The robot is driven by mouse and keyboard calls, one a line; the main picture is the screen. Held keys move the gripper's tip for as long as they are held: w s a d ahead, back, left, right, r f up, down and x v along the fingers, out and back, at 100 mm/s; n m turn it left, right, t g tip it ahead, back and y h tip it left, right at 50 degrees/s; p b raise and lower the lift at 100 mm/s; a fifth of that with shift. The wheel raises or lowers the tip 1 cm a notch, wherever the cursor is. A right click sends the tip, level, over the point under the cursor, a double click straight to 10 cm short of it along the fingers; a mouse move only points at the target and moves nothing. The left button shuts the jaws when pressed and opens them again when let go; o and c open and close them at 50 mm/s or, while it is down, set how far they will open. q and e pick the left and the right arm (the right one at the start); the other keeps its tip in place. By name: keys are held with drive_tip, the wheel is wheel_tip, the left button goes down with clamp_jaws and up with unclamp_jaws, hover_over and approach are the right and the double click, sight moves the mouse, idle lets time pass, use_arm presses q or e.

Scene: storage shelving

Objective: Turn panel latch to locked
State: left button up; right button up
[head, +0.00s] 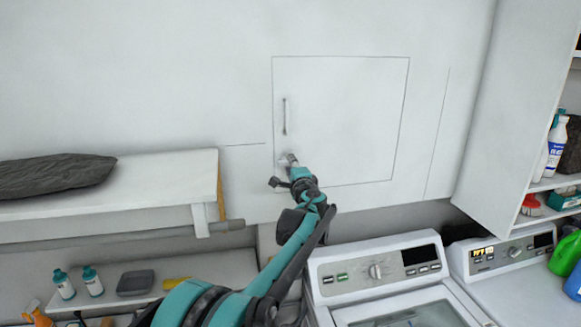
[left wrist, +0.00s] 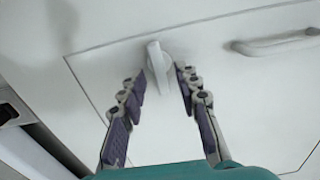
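A square white panel (head: 345,115) is set flush in the wall, outlined by a thin dark seam. A slim vertical handle (head: 285,117) sits near its left edge; the handle also shows in the left wrist view (left wrist: 278,43). Below the handle is a small white latch knob (left wrist: 159,64), partly hidden by my gripper in the head view. My left gripper (head: 287,170) is at the latch. In the left wrist view its two fingers (left wrist: 160,88) are apart, one on each side of the knob; I cannot tell whether they touch it. My right gripper is not in view.
A washing machine (head: 335,279) stands below the panel, with a second machine (head: 470,258) to its right. A white shelf (head: 130,190) with a dark folded item (head: 55,175) juts out at left. An open cabinet with bottles (head: 555,148) is at right.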

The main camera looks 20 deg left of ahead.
use_arm(q)
drive_tip(key=v, duration=1.2)
drive_tip(key=s+f+n+g+h+b, duration=0.25)
drive_tip(key=s+f+b, duration=0.5)
drive_tip(key=f, duration=0.45)
drive_tip(key=s+f+n+g+h+b, duration=0.1)
drive_tip(key=s+f+n+g+b, duration=0.15)
drive_tip(key=s+f+b, duration=0.65)
drive_tip(key=s+d+f+n+h+b, duration=0.2)
drive_tip(key=s+f, duration=0.4)
drive_tip(key=f, duration=0.4)
drive_tip(key=s+d+f+n+g+h+b, duration=0.1)
drive_tip(key=s+d+f+b, duration=0.4)
drive_tip(key=f, duration=0.6)
drive_tip(key=s+d+f+n+g+h+b, duration=0.1)
drive_tip(key=s+d+f+h+b, duration=0.3)
drive_tip(key=f, duration=0.6)
drive_tip(key=s+d+n, duration=0.1)
drive_tip(key=s, duration=0.1)
drive_tip(key=shift+s+f+n, duration=0.35)
drive_tip(key=shift+s+n, duration=0.05)
